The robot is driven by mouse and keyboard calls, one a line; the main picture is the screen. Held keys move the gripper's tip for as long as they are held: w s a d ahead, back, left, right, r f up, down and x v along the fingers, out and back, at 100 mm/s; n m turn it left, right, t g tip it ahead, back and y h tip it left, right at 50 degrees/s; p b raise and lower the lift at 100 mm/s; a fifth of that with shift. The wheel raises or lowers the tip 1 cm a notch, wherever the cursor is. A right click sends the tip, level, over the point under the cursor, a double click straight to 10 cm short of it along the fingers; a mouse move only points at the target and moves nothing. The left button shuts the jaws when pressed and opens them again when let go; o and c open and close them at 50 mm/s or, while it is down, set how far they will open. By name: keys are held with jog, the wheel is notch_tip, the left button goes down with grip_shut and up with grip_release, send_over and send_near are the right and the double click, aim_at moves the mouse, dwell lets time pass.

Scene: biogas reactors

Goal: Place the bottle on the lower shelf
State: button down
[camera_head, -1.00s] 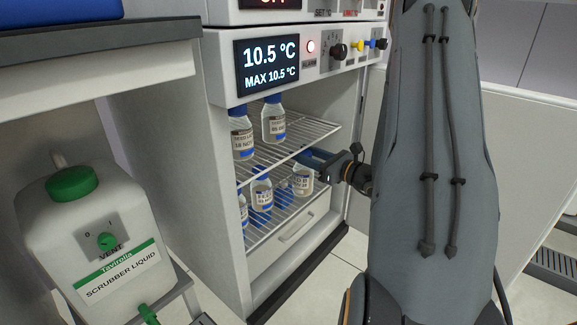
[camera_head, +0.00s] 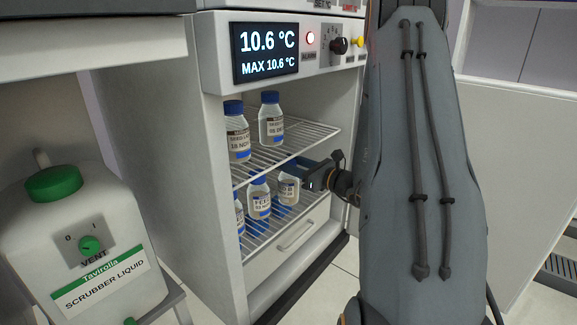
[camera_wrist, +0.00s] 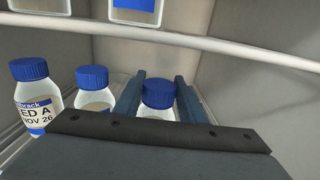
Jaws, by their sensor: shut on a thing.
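My gripper (camera_head: 298,170) reaches into the open cabinet between its two wire shelves. In the wrist view its two blue fingers (camera_wrist: 158,98) stand on either side of a blue-capped bottle (camera_wrist: 158,100). In the head view this bottle (camera_head: 288,190) is upright at the lower shelf (camera_head: 262,226), near its right side. The gripper is shut on it. I cannot tell whether its base touches the shelf. The gripper body hides its lower part in the wrist view.
Other blue-capped bottles (camera_head: 259,199) stand to its left on the lower shelf. Two bottles (camera_head: 238,132) stand on the upper shelf (camera_head: 300,137), close above my gripper. A scrubber liquid canister (camera_head: 75,240) stands at left.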

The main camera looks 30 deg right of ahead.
jog(key=c, duration=1.2)
grip_release()
jog(key=shift+f, duration=0.1)
jog(key=shift+o, duration=0.2)
jog(key=shift+s+d+r, duration=0.1)
jog(key=shift+s+r, duration=0.1)
jog(key=p+v, duration=0.6)
jog(key=v, duration=0.5)
jog(key=shift+s, duration=0.35)
